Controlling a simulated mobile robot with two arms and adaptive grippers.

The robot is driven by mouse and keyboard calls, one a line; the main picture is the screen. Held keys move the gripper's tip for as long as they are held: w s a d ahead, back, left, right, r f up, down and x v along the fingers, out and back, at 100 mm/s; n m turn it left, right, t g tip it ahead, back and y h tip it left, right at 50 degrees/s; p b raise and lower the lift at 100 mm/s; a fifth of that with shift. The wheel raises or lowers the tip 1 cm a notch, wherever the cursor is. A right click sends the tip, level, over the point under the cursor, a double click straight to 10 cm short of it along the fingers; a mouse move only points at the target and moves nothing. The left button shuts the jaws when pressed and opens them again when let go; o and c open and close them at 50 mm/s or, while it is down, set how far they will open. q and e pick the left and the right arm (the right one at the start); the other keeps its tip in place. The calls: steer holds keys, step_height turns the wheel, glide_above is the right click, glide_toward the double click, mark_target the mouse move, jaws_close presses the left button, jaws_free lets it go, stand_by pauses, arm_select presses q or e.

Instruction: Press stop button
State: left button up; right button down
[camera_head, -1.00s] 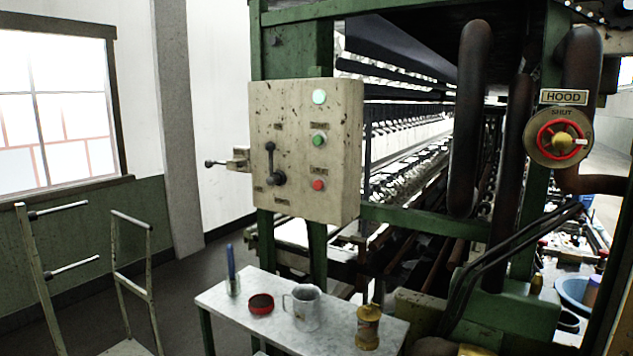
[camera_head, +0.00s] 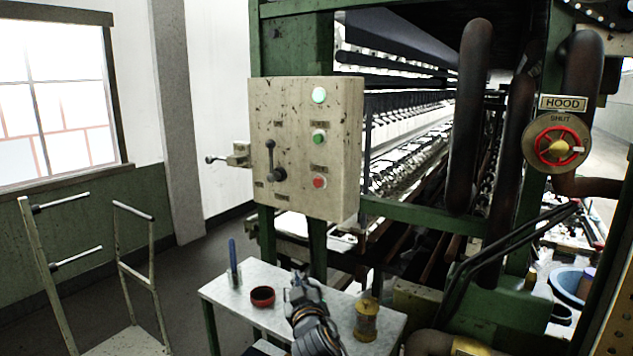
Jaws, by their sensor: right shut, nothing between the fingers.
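The red stop button (camera_head: 319,183) is low on the right side of the cream control box (camera_head: 262,205). A green button (camera_head: 319,138) sits above it, and a pale lit lamp (camera_head: 319,95) is at the top. A dark lever (camera_head: 272,165) is on the left of the box face. My right gripper (camera_head: 299,280) comes up from the bottom, over the small white table. It is shut and empty, below the box and apart from the red button. My left gripper is not in view.
The white-topped table (camera_head: 225,290) holds a blue pen in a glass (camera_head: 233,265), a red dish (camera_head: 262,297) and a brass lantern-like item (camera_head: 367,320). Dark pipes (camera_head: 470,120) and the hood valve wheel (camera_head: 558,148) stand right. A pale frame (camera_head: 140,280) stands left.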

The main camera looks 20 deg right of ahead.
mark_target(318, 182)
step_height(318, 182, up, 19)
steer(key=w+a+t, duration=0.1)
steer(key=w+t, duration=0.1)
steer(key=t, duration=0.2)
steer(key=shift+a+n, duration=0.3)
steer(key=shift+w, duration=0.1)
steer(key=shift+w+d, duration=0.9)
steer(key=shift+d, duration=0.25)
steer(key=shift+w+d, duration=0.95)
steer(key=shift+d, duration=0.25)
steer(key=shift+w+d, duration=0.9)
steer(key=shift+d, duration=0.25)
steer(key=shift+w+d, duration=0.25)
steer(key=shift+d, duration=0.05)
